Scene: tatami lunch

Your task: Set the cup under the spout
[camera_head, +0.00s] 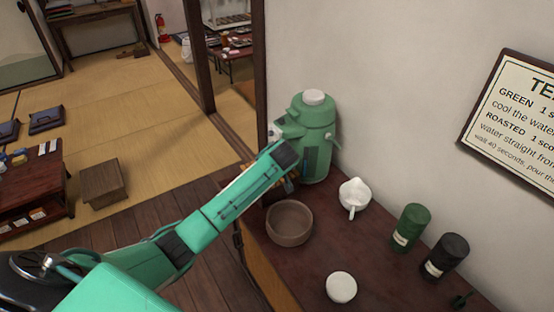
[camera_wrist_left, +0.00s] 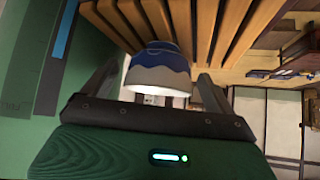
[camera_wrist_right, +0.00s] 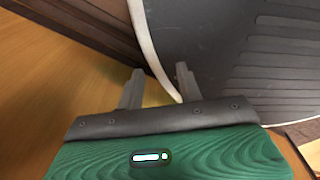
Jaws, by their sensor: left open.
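The green hot-water pot (camera_head: 318,140) with a white top stands at the counter's far end by the wall. I cannot make out its spout clearly. My left gripper (camera_head: 289,183) is beside the pot's lower front, partly hidden by my own arm. In the left wrist view, the blue and grey-brown cup (camera_wrist_left: 160,70) is between the open left fingers (camera_wrist_left: 163,78), its base towards wooden slats (camera_wrist_left: 200,25). The pot's green side (camera_wrist_left: 30,100) is close at the left. My right gripper (camera_wrist_right: 155,88) is open and empty, and out of the head view.
A brown bowl (camera_head: 289,223) is on the dark counter (camera_head: 300,277) near my left arm. A white spouted vessel (camera_head: 354,194), a white round piece (camera_head: 341,287), a green canister (camera_head: 410,227) and a black canister (camera_head: 446,256) stand to its right. A dark ribbed surface (camera_wrist_right: 240,50) is near my right fingers.

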